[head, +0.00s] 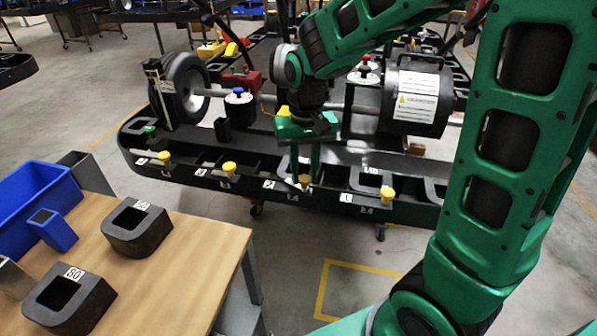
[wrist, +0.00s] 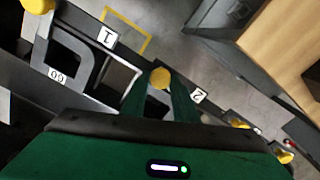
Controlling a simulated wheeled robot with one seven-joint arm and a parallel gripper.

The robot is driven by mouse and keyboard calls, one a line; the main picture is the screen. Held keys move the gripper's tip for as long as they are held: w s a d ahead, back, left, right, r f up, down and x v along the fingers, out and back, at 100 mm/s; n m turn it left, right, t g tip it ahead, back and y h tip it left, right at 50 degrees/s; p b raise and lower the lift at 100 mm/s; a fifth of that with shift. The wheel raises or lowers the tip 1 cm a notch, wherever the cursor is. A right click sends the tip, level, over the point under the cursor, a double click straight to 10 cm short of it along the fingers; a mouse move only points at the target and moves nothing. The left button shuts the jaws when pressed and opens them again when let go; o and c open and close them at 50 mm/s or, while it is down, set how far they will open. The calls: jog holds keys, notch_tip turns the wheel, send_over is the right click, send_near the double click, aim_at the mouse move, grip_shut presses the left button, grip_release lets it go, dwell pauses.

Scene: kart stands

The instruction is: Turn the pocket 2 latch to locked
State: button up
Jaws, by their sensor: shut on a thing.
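The pocket 2 latch has a yellow knob (head: 305,181) on the front rail of the black kart stand, beside the white label 2 (head: 269,184). My gripper (head: 303,174) reaches down onto this knob from above. In the wrist view, the green fingers of my gripper (wrist: 159,92) stand on either side of the yellow knob (wrist: 160,77) and are shut on it. The label 2 (wrist: 198,95) shows to its right and the label 1 (wrist: 106,37) to its upper left. The latch arm below the knob is mostly hidden, so its turn cannot be read.
Other yellow knobs stand along the rail, one to the right (head: 386,193) and one to the left (head: 229,168). A grey block marked 60 (wrist: 57,75) sits in pocket 1. A wooden table (head: 190,262) with loose blocks and a blue bin (head: 40,195) is at the lower left.

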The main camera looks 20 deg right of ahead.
jog(key=m, duration=0.7)
jog(key=shift+a, duration=0.15)
jog(key=m, duration=0.4)
jog(key=shift+m, duration=0.3)
jog(key=shift+w+r+m, duration=0.1)
jog(key=shift+m, duration=1.1)
jog(key=o, duration=0.9)
jog(key=shift+o, duration=0.8)
